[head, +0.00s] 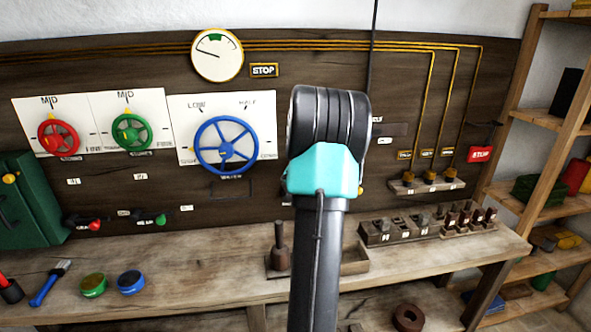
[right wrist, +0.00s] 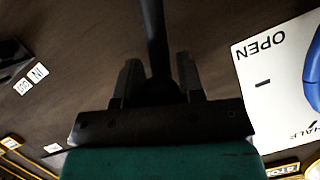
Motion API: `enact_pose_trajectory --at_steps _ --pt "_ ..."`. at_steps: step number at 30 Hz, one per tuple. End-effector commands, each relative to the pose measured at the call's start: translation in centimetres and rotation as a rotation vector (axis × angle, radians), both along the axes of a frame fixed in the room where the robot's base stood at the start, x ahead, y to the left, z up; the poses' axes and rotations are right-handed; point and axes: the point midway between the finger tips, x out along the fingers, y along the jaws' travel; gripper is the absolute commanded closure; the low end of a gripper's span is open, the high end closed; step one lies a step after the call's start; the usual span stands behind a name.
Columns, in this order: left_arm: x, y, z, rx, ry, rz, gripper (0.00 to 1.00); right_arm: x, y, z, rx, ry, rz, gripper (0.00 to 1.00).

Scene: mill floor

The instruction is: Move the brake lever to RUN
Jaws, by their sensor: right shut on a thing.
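My right arm stands upright across the middle of the head view and hides its own fingers and the spot behind them. In the right wrist view my right gripper (right wrist: 158,62) is shut around a dark round shaft, which looks like the brake lever (right wrist: 152,28). The shaft runs from between the fingers to the top edge of that view. Its base and any RUN mark are out of sight, so its setting cannot be read. My left gripper is not in view.
Left of my arm are the blue valve wheel (head: 227,146), green wheel (head: 131,132) and red wheel (head: 59,136). A STOP plate (head: 264,70) hangs beside the gauge (head: 217,55). A dark cord (head: 374,40) hangs behind my arm.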

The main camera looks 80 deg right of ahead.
Motion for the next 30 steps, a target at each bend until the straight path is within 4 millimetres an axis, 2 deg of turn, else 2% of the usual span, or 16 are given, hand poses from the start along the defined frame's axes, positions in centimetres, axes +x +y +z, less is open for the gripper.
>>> enact_pose_trajectory --at_steps 5,6,13,23,30 --pt "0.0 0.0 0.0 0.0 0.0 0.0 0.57 0.2 0.0 0.1 -0.003 0.0 0.005 1.0" --pt "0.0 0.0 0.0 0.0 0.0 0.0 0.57 0.2 0.1 0.1 -0.003 0.0 0.005 0.64" --pt "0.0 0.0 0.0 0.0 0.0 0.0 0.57 0.2 0.0 0.1 -0.002 -0.002 0.004 0.42" --pt "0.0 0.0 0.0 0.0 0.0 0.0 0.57 0.0 0.2 0.1 0.0 -0.001 0.003 0.41" --pt "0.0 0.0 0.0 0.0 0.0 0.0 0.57 -1.1 1.9 1.0 0.0 -0.002 0.0 0.41"
